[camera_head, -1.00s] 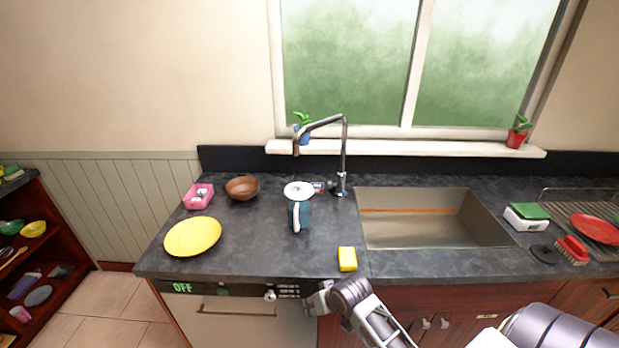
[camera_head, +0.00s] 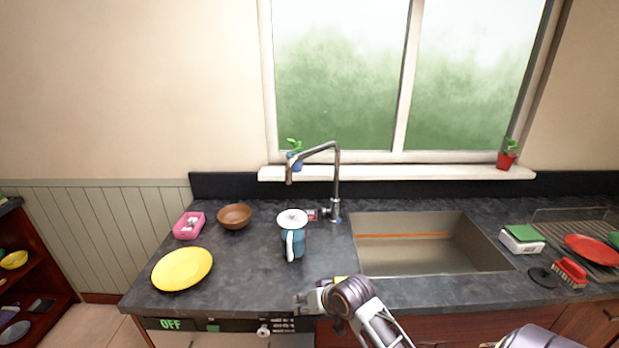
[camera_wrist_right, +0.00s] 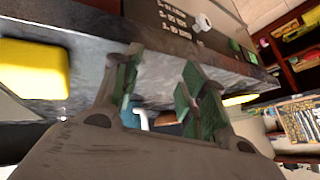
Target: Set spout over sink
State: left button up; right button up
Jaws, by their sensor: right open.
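The metal faucet (camera_head: 336,180) stands behind the counter's middle. Its spout (camera_head: 312,151) points left, over the counter and away from the sink (camera_head: 420,255), which lies to the right of the faucet base. My right gripper (camera_head: 303,304) is at the counter's front edge, below and in front of the faucet. In the right wrist view its two green-padded fingers (camera_wrist_right: 160,88) are apart, with nothing held between them. My left gripper is not in view.
A yellow sponge (camera_wrist_right: 35,68) is close to my right gripper. A yellow plate (camera_head: 182,268), brown bowl (camera_head: 234,216) and pink box (camera_head: 188,225) are at left.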

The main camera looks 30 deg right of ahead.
jog(key=w+d+r+m+t, duration=0.2)
jog(key=w+d+r+m, duration=0.15)
jog(key=w+r, duration=0.3)
jog(key=m+t, duration=0.8)
jog(key=m, duration=0.2)
send_near(312, 154)
jog(key=s, duration=0.3)
jog(key=shift+w+d+f, duration=0.1)
jog(key=shift+w+d, duration=0.05)
jog(key=shift+w, duration=0.1)
jog(key=shift+w, duration=0.15)
jog(key=shift+w+a+p, duration=0.15)
jog(key=shift+w+p, duration=0.4)
jog(key=shift+w, duration=1.1)
jog(key=shift+w+a+p, duration=0.2)
jog(key=shift+w+p, duration=0.35)
jog(key=shift+w, duration=1.15)
jog(key=shift+w+a+p, duration=0.15)
jog(key=shift+w+p, duration=0.25)
jog(key=shift+w, duration=1.3)
jog(key=shift+w+a+p, duration=0.15)
jog(key=shift+w+p, duration=0.25)
jog(key=shift+w, duration=1.3)
jog(key=shift+f, duration=0.1)
grip_shut()
